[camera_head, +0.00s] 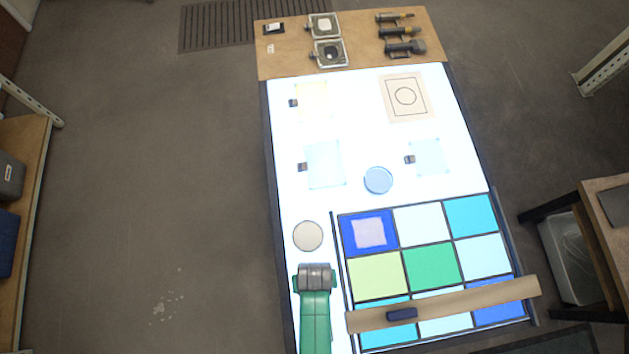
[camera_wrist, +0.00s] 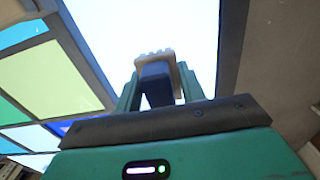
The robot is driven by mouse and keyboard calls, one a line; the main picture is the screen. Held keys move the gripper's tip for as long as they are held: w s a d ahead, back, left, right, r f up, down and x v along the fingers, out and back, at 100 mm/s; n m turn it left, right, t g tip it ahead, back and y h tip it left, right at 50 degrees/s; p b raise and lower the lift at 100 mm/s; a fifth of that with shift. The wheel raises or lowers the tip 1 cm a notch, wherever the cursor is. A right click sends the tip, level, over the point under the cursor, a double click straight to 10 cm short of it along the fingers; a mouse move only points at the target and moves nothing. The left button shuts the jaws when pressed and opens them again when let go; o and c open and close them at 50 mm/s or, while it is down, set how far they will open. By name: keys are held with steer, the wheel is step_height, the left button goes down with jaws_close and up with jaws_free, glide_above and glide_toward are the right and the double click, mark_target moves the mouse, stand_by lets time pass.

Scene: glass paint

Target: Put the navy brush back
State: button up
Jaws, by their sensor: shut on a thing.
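The navy brush (camera_wrist: 156,86) shows in the wrist view as a dark navy block with a pale, ridged tan end. It sits between the green fingers of my gripper (camera_wrist: 161,80), which is shut on it. In the head view my gripper (camera_head: 315,277) is over the lower left strip of the white light table, left of the coloured glass grid. The brush cannot be made out there, hidden by my gripper and arm. On the wooden shelf at the table's far end, several dark tools (camera_head: 402,32) lie on holders at the right.
The light table (camera_head: 350,110) carries pale glass panes, a blue round dish (camera_head: 378,180) and a beige disc (camera_head: 308,236). A wooden bridge (camera_head: 450,303) with a navy block spans the lower glass grid (camera_head: 432,266). Two square metal tins (camera_head: 329,52) stand on the far shelf.

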steer(key=shift+f, duration=0.1)
steer(key=o, duration=1)
step_height(320, 180, up, 12)
steer(key=p, duration=0.3)
steer(key=shift+r, duration=0.2)
